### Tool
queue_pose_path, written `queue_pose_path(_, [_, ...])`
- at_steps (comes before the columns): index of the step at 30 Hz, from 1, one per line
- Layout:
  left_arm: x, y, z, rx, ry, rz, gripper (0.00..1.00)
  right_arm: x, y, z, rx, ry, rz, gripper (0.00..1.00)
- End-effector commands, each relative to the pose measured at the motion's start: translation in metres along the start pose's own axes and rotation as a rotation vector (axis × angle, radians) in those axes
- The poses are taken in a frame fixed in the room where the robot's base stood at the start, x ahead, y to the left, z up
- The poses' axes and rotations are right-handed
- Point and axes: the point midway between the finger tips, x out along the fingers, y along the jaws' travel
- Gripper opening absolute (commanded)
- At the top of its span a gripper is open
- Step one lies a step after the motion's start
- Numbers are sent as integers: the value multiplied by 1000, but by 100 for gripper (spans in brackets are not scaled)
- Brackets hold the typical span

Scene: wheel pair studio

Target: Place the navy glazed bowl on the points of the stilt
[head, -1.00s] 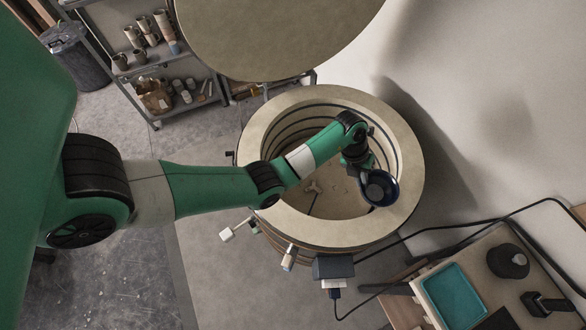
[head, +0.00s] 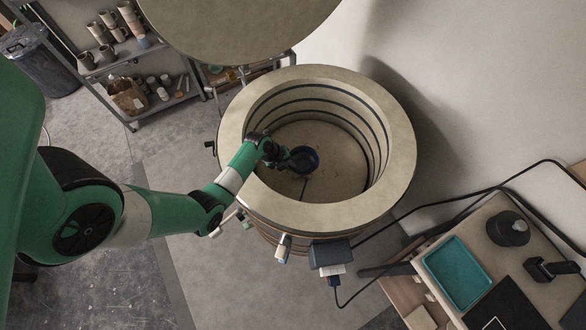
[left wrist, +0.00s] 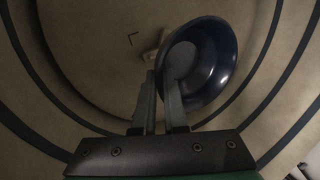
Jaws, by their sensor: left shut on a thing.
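The navy glazed bowl (head: 303,159) is inside the round kiln, above its floor, in the head view. My left gripper (head: 287,158) reaches over the kiln's left rim and is shut on the bowl's near edge. In the left wrist view the bowl (left wrist: 208,62) lies to the right of the fingers (left wrist: 172,95), its glossy inside showing. A pale piece (left wrist: 152,54), which looks like part of the stilt, shows just left of the bowl; the rest is hidden. In the head view the stilt is not clearly visible. My right gripper is not in view.
The kiln's thick rim (head: 398,140) and banded inner wall surround my gripper. The raised lid (head: 240,25) hangs over the back. A control box (head: 330,253) sits at the front. A table with a teal tray (head: 458,272) is at lower right. Shelves stand back left.

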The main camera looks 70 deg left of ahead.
Motion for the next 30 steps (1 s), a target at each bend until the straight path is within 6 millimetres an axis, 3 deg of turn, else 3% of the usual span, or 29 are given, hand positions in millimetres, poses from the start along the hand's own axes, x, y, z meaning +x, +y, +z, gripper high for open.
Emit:
queue_pose_path(1, [10,4,0,1,0,-1,0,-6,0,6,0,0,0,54])
queue_pose_path(6, [15,6,0,1,1,-1,0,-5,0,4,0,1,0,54])
queue_pose_path(12, [45,20,0,1,1,-1,0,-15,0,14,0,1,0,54])
queue_pose_path(24, [51,22,0,1,0,-2,0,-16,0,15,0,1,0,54])
queue_pose_path(25, [50,22,0,1,0,-1,15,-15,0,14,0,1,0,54])
queue_pose_path(29, [50,22,0,1,0,-1,38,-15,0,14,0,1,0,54])
queue_pose_path(30, [50,22,0,1,0,-1,40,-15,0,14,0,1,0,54])
